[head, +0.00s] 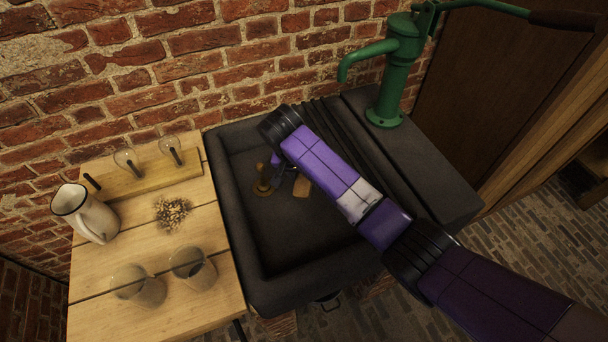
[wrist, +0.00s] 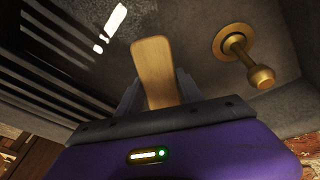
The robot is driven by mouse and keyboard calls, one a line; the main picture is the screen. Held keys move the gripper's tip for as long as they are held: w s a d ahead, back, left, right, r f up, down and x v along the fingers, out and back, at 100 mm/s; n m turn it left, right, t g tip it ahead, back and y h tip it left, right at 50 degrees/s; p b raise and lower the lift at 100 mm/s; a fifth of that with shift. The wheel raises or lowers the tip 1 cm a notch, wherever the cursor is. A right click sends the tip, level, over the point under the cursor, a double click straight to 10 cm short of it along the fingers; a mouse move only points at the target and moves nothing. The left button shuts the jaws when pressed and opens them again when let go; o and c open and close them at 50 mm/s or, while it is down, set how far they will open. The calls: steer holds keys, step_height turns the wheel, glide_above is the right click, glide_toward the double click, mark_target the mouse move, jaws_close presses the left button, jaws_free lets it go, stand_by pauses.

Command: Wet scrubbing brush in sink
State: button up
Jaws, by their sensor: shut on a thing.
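The scrubbing brush shows as a flat tan wooden piece (wrist: 154,70) between my gripper's fingers (wrist: 157,92) in the wrist view. My gripper is shut on it. In the head view the brush (head: 302,187) shows beside my arm, low inside the dark stone sink (head: 258,262). The gripper itself is mostly hidden there by my purple arm. Bristles are not visible, and I cannot tell whether the brush touches the sink floor. A brass drain fitting (head: 263,180) stands in the sink left of the brush; it also shows in the wrist view (wrist: 240,58).
A green hand pump (head: 394,80) stands on the sink's right ledge, its spout pointing left. A wooden table (head: 205,312) at left holds a white pitcher (head: 92,216), glass jars (head: 190,264) and a small pile of pieces (head: 172,212). The front of the basin is clear.

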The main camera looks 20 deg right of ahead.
step_height(320, 180, up, 11)
steer(key=p, duration=0.9)
steer(key=shift+p, duration=0.4)
stand_by(2.1)
steer(key=shift+r, duration=1.95)
